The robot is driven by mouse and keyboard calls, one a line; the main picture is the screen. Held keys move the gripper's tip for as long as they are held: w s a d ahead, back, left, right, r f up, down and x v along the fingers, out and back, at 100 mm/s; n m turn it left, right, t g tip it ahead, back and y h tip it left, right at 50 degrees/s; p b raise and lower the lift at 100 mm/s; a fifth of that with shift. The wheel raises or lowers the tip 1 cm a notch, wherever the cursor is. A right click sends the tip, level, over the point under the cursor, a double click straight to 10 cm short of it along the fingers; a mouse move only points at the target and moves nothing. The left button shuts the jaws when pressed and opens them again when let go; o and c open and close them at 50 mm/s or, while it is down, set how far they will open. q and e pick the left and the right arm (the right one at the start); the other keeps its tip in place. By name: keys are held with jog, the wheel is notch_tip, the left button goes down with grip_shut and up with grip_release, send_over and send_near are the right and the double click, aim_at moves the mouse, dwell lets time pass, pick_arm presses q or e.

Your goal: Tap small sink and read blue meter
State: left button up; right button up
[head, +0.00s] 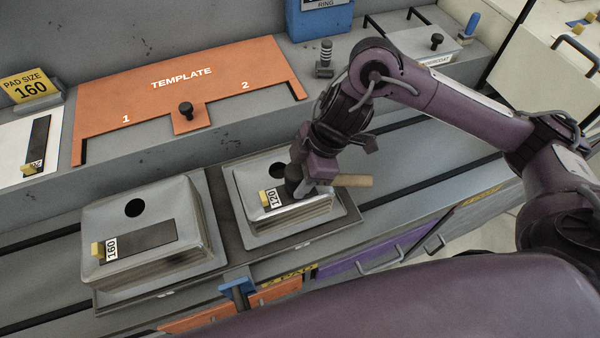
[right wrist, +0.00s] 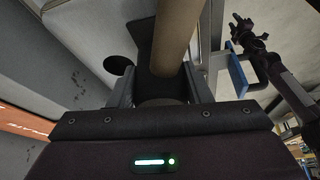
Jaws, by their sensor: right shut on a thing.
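Two grey metal sink-like blocks sit on a dark plate. The smaller one (head: 256,180), with a 120 tag, is on the right; the larger one (head: 140,262), with a 160 tag, is on the left. Each has a round dark hole in its top. My right gripper (head: 309,180) is shut on a mallet with a tan handle (head: 352,181) and a dark head (head: 293,181), at the smaller block's top; I cannot tell if the head touches it. The handle also shows in the right wrist view (right wrist: 177,35). I make out no blue meter for certain. My left gripper is not in view.
An orange template plate (head: 225,92) with a black knob lies behind the blocks. A blue-topped fitting (head: 237,287) stands at the plate's front edge. A black-knobbed post (head: 325,60) and a blue RING box (head: 318,18) are at the back. Drawers line the front.

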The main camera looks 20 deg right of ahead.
jog(key=shift+f+b, duration=0.3)
jog(key=shift+f, duration=0.2)
dwell(0.8)
jog(key=shift+s+f, duration=0.1)
dwell(1.3)
jog(key=shift+p, duration=0.3)
notch_tip(320, 180, up, 7)
jog(key=p, duration=0.7)
dwell(0.4)
